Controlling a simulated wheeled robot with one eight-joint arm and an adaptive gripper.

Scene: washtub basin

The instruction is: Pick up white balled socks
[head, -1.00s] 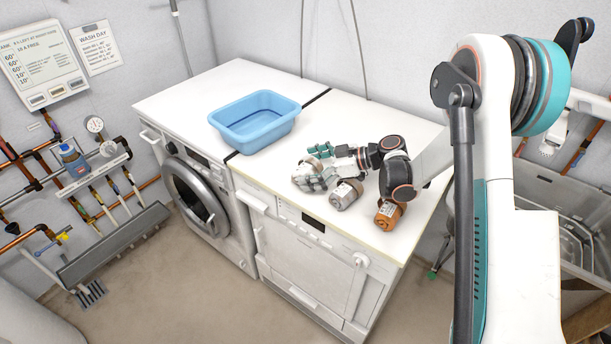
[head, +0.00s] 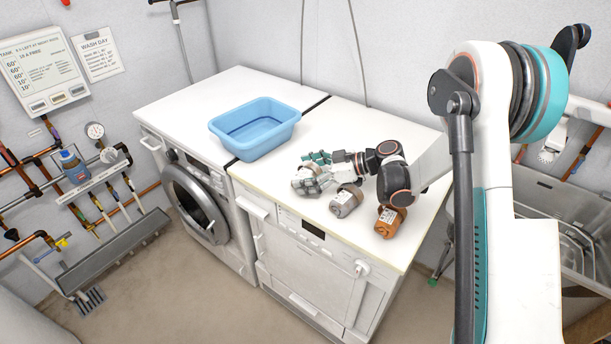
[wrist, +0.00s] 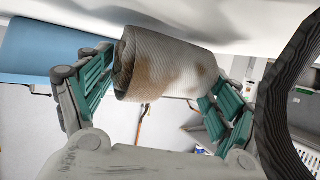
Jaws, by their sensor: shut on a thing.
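The white balled socks (wrist: 165,65) are a pale ribbed roll with brown stains. In the wrist view they sit between the two teal-padded fingers of my gripper (wrist: 160,85), which is shut on them. In the head view the socks (head: 308,184) are at the left end of my gripper (head: 318,168), at or just above the white top of the right-hand machine. The fingers partly cover them there. I cannot tell whether they still touch the top.
A grey-brown roll (head: 346,201) and an orange-brown roll (head: 390,222) lie close by, under and in front of my arm. A blue basin (head: 255,128) stands behind to the left. The white worktop (head: 200,96) is clear left of the basin.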

